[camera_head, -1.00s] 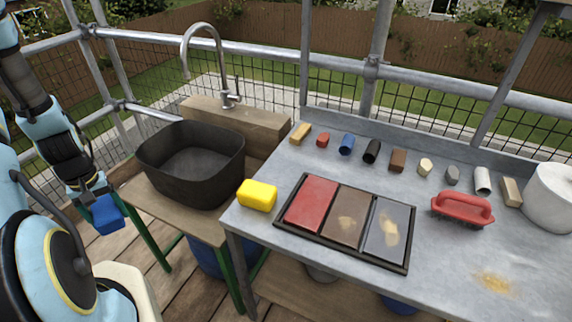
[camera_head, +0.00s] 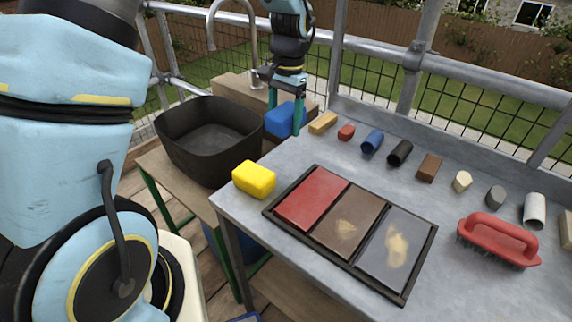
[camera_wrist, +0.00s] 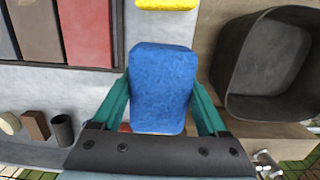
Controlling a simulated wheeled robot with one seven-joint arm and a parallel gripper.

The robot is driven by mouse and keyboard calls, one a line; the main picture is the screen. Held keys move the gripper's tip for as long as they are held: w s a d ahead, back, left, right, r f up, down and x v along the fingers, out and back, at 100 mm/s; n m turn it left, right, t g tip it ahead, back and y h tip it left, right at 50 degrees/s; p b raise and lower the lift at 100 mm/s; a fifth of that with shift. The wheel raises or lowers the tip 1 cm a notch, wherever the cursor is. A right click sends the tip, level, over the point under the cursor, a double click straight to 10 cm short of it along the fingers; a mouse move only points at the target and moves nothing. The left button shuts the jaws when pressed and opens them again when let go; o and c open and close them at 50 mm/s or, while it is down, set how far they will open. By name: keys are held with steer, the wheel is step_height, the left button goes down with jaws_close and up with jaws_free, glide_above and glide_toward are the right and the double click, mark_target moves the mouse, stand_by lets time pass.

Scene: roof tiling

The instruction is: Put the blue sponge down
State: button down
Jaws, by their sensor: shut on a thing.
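The blue sponge (camera_head: 281,120) is held in my gripper (camera_head: 286,112) near the back left corner of the grey worktop (camera_head: 240,205), beside the basin. In the wrist view the blue sponge (camera_wrist: 161,88) sits between the two green fingers of my gripper (camera_wrist: 160,100), which are shut on it. Whether the sponge touches the worktop cannot be told. A yellow sponge (camera_head: 254,179) lies at the worktop's left edge, and its edge shows at the top of the wrist view (camera_wrist: 166,4).
A black basin (camera_head: 210,140) stands left of the worktop under a tap (camera_head: 250,45). A framed tray (camera_head: 350,235) with red, brown and grey panels lies in the middle. Small blocks line the back, from a tan block (camera_head: 323,122) rightward. A red brush (camera_head: 498,238) lies right.

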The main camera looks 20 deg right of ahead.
mark_target(284, 163)
step_height(284, 163, down, 9)
steer(key=shift+s+f+p, duration=0.1)
steer(key=shift+p, duration=1.1)
steer(key=shift+f, duration=0.25)
steer(key=shift+f+b, duration=0.4)
steer(key=shift+f, duration=0.2)
